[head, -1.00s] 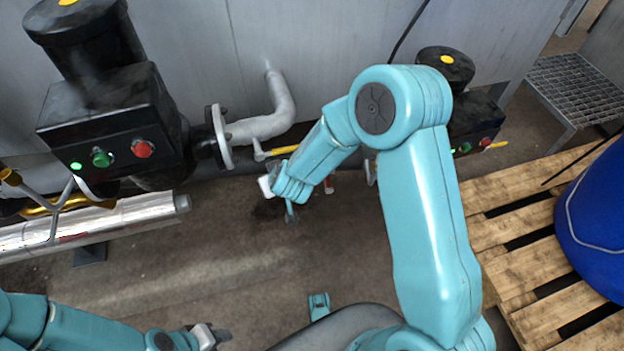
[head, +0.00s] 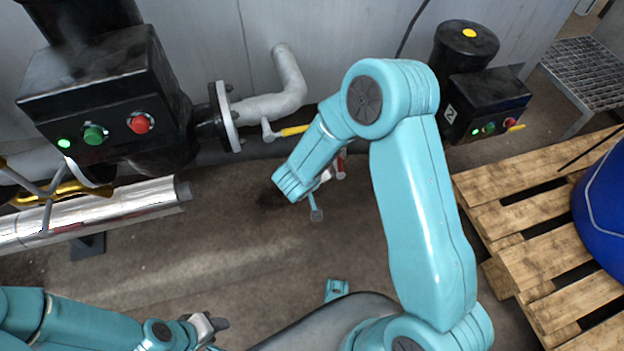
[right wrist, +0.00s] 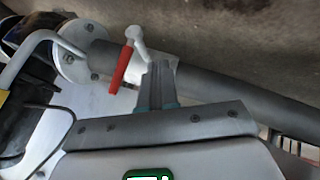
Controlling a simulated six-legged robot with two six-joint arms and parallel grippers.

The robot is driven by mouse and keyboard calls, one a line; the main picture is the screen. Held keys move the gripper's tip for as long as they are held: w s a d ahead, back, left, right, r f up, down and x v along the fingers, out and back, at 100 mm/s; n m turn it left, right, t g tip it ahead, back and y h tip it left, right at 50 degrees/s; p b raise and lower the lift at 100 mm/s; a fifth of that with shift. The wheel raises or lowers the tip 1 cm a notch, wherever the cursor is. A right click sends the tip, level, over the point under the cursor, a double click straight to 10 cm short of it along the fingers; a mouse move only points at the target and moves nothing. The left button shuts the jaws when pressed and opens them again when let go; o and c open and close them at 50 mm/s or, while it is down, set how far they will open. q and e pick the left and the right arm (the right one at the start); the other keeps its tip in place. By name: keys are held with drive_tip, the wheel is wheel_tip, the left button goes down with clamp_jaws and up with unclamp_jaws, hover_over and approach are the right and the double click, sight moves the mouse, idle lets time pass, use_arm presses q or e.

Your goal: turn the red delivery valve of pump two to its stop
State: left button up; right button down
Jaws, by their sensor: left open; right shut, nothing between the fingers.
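The red valve handle (right wrist: 121,68) shows in the right wrist view, on a grey pipe (right wrist: 215,97) beside a round flange (right wrist: 75,53). A pale stem (right wrist: 136,36) is joined to it. My right gripper (right wrist: 160,66) is shut and empty just right of the red handle; I cannot tell whether it touches the stem. In the head view a small part of the red handle (head: 341,166) shows behind my right wrist, which hides most of it. My left gripper (head: 216,324) is open and empty at the lower left, far from the valve.
A black pump (head: 485,105) with a number plate and lit green lamp stands at the right. A larger pump (head: 105,90) stands left. A yellow-handled lever (head: 292,131) sits on the wall pipe. A wooden pallet (head: 530,250) with a blue drum (head: 605,215) is at the right.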

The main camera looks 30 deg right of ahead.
sight(339, 163)
drive_tip(key=d+b, duration=0.1)
drive_tip(key=d, duration=0.3)
drive_tip(key=shift+r, duration=0.2)
drive_tip(key=d+p, duration=0.1)
drive_tip(key=p, duration=0.1)
drive_tip(key=d+r+y+p, duration=0.1)
drive_tip(key=p, duration=0.1)
drive_tip(key=shift+s, duration=0.2)
drive_tip(key=shift+d+f+m+y, duration=0.1)
drive_tip(key=shift+m+y, duration=0.2)
drive_tip(key=shift+f, duration=0.1)
